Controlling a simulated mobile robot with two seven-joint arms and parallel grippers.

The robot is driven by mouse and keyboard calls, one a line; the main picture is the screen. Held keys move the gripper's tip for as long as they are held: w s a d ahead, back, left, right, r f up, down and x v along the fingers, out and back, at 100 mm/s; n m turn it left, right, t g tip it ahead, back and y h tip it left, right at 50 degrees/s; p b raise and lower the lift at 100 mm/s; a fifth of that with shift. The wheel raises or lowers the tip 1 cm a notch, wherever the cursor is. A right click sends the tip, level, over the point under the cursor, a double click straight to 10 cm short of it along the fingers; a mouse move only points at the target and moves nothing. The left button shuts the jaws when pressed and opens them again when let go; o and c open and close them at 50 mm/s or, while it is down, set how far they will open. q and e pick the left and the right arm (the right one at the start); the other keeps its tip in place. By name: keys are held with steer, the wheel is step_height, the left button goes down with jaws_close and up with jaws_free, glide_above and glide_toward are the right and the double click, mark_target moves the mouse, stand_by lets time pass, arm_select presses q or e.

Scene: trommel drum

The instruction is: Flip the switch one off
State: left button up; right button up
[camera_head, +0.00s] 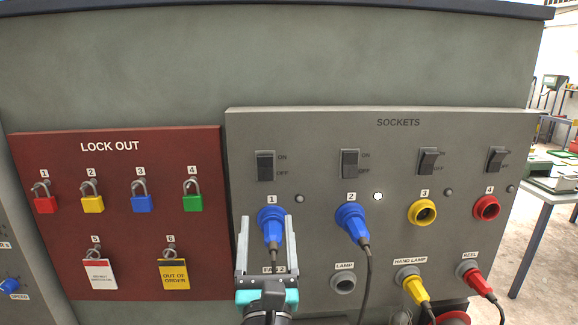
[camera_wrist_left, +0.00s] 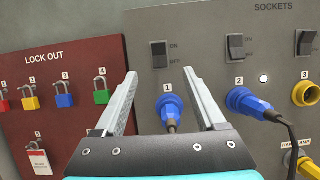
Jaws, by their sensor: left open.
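Switch one (camera_head: 265,165) is a dark rocker with ON and OFF marks, above socket 1 on the grey SOCKETS panel (camera_head: 400,142). It also shows in the left wrist view (camera_wrist_left: 159,55); I cannot tell its position surely. The small lamp (camera_head: 299,198) to its lower right looks unlit. A blue plug (camera_head: 271,222) sits in socket 1. My left gripper (camera_head: 266,219) is open and empty, below switch one, its fingers on either side of the blue plug in the picture. It also shows in the left wrist view (camera_wrist_left: 160,75). My right gripper is not in view.
Switch two (camera_head: 350,163) stands to the right, with a lit white lamp (camera_head: 378,196) below it and a cabled blue plug (camera_head: 351,220) in socket 2. The red LOCK OUT board (camera_head: 120,225) with several padlocks is at left. The panel around switch one is clear.

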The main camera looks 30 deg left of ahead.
mark_target(265, 160)
arm_select(q)
steer(key=p+x, duration=0.4)
steer(key=x, duration=1)
steer(key=shift+a+r, duration=0.2)
steer(key=shift+w+a+r, duration=0.15)
steer(key=shift+w+a, duration=0.1)
steer(key=shift+w, duration=0.1)
steer(key=shift+c, duration=0.4)
jaws_close()
